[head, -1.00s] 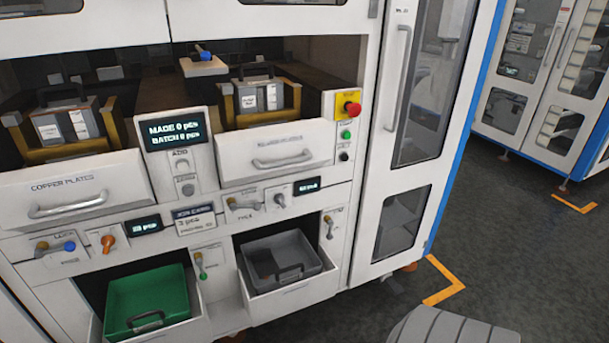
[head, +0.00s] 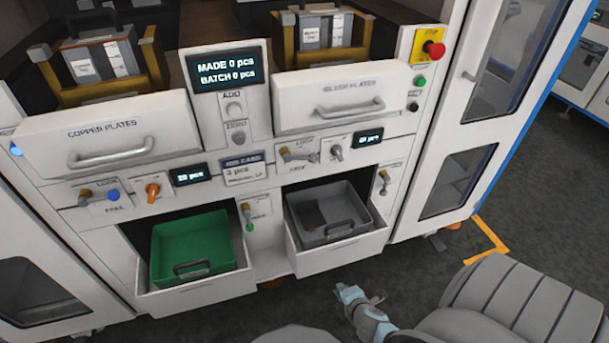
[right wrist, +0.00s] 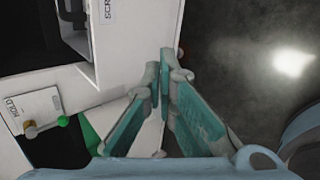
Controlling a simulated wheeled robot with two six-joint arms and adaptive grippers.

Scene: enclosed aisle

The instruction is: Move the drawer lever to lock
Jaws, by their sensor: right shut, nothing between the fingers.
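Several levers sit on the white machine front. Under the copper plates drawer (head: 125,140) is a lock lever with a blue knob (head: 113,195). Under the silver plates drawer (head: 335,92) is another lock lever (head: 297,155). A lever with a green knob (head: 248,222) stands between the two lower bins; a green-knobbed lever (right wrist: 61,121) on a plate marked HOLD also shows in the right wrist view. A further lever (head: 384,182) is right of the grey bin. My right gripper (head: 357,293) is shut and empty, low in front of the machine, apart from every lever. Its fingers (right wrist: 166,65) show close together in the wrist view.
A green bin (head: 165,240) and a grey bin (head: 350,242) sit in the pulled-out lower drawers. An orange lever (head: 152,191) and a red button (head: 434,49) are on the front. Dark floor (head: 430,258) is free at right.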

